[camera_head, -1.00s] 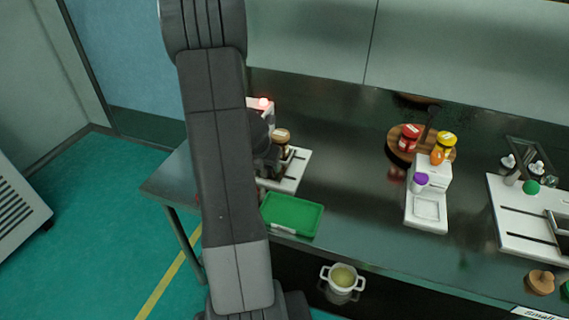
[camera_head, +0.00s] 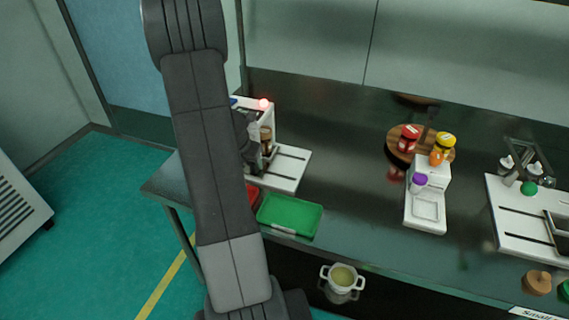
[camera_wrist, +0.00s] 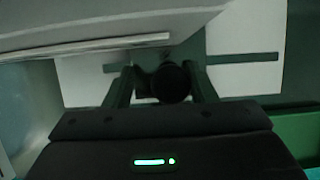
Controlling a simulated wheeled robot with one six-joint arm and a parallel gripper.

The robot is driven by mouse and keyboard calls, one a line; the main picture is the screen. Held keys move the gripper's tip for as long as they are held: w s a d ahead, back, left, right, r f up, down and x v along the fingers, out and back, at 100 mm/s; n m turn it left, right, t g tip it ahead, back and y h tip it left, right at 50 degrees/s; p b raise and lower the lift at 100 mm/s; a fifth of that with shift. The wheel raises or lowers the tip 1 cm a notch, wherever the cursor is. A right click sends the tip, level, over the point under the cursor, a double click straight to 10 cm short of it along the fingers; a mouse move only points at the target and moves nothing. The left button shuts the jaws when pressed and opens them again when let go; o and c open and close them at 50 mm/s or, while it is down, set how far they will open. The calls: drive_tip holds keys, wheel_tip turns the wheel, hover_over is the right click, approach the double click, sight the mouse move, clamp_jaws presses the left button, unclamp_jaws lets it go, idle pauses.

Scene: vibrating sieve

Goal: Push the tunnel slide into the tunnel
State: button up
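My gripper (camera_wrist: 163,72) is down at the housing. In the wrist view its fingers are apart, with a dark round object (camera_wrist: 172,83) between them. Whether they grip it is unclear. The slotted white plate (camera_wrist: 240,58) lies beyond.
A green tray (camera_head: 290,215) lies in front of the plate, with a red thing (camera_head: 252,194) beside it. The counter between is clear.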

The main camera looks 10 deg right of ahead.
drive_tip(key=shift+w+a+p, duration=0.2)
drive_tip(key=shift+w+a, duration=0.25)
drive_tip(key=shift+a, duration=0.25)
drive_tip(key=shift+w+a+p, duration=0.15)
drive_tip(key=shift+w+a, duration=0.3)
drive_tip(key=shift+a, duration=0.2)
drive_tip(key=o, duration=1.1)
drive_tip(key=p+v, duration=0.6)
drive_tip(key=v, duration=0.3)
drive_tip(key=shift+d+f, duration=0.1)
